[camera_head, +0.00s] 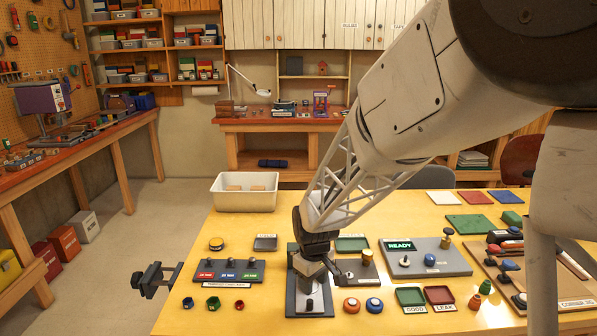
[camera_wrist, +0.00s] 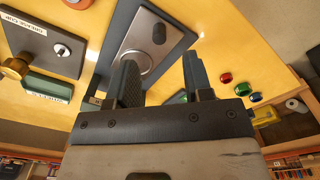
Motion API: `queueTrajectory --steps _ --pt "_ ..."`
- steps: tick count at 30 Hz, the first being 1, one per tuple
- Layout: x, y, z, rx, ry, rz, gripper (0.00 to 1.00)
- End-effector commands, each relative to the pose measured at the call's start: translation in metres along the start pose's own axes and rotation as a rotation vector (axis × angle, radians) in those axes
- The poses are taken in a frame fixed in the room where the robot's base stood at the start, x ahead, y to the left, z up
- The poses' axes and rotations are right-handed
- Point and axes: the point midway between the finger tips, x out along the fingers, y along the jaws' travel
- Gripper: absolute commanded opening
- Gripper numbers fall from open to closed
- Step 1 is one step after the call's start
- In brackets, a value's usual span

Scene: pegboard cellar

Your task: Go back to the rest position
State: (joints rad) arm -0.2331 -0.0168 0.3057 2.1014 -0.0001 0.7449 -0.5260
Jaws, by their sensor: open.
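My gripper (camera_head: 322,272) hangs at the end of my arm, low over the front middle of the yellow table (camera_head: 190,318). It is above a dark base plate (camera_head: 291,300) that carries a lighter metal plate with a small dark knob. In the wrist view my gripper (camera_wrist: 160,66) shows two dark fingers spread apart, with nothing between them. The metal plate (camera_wrist: 165,42) lies beyond the fingers there. My forearm and wrist hide part of the table behind them in the head view.
A white bin (camera_head: 245,203) stands at the back left. A black clamp-like fixture (camera_head: 152,280) juts from the left edge. Blue-topped buttons (camera_head: 373,305), trays (camera_head: 411,297) and a panel reading READY (camera_head: 440,262) lie right. Coloured nuts (camera_head: 213,303) lie front left.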

Motion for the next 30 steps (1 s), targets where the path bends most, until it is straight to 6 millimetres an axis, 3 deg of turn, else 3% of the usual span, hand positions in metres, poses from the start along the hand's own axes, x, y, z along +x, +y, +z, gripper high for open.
queueTrajectory --steps 8,18,30 --pt "-0.041 -0.002 0.041 0.102 0.028 0.017 0.47" --pt "-0.095 -0.013 0.109 0.272 0.072 0.041 0.47" --pt "-0.140 -0.038 0.191 0.471 0.126 0.065 0.47"
